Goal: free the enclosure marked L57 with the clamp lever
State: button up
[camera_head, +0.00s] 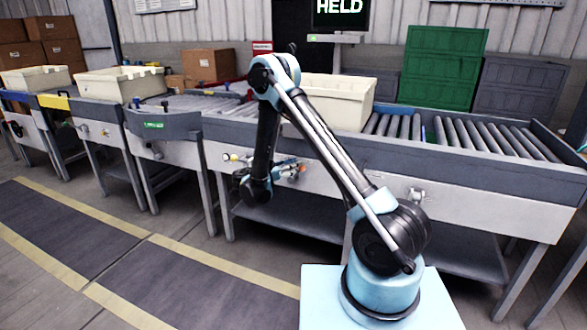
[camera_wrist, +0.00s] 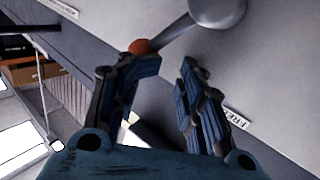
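Cream enclosures stand on the conveyor line: a near one (camera_head: 345,103) behind my arm, one further left (camera_head: 118,84) and one at the far left (camera_head: 35,78). No L57 mark can be read on any. In the wrist view, a clamp lever (camera_wrist: 174,34) runs from a grey round hub (camera_wrist: 217,10) to an orange knob (camera_wrist: 139,47). My gripper (camera_wrist: 170,62) is open, with a gap between its blue fingers. The knob is at the left fingertip, not between the fingers; contact is unclear. In the head view my gripper (camera_head: 289,167) is at the front panel.
A FREE label (camera_wrist: 237,118) is on the panel right of my fingers. A screen (camera_head: 339,8) reads HELD. Another lever fitting (camera_head: 416,195) sits on the panel to the right. Green crates (camera_head: 440,70) stand behind the rollers. The marked floor (camera_head: 150,265) in front is clear.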

jog(key=r+v, duration=0.2)
jog(key=v, duration=0.8)
jog(key=s+r+v, duration=0.1)
jog(key=r+v, duration=0.1)
jog(key=v, duration=0.8)
jog(key=shift+d+r, duration=0.3)
jog(key=shift+r, duration=0.1)
dwell(1.5)
dwell(0.4)
notch_tip(320, 180, up, 10)
dwell(0.7)
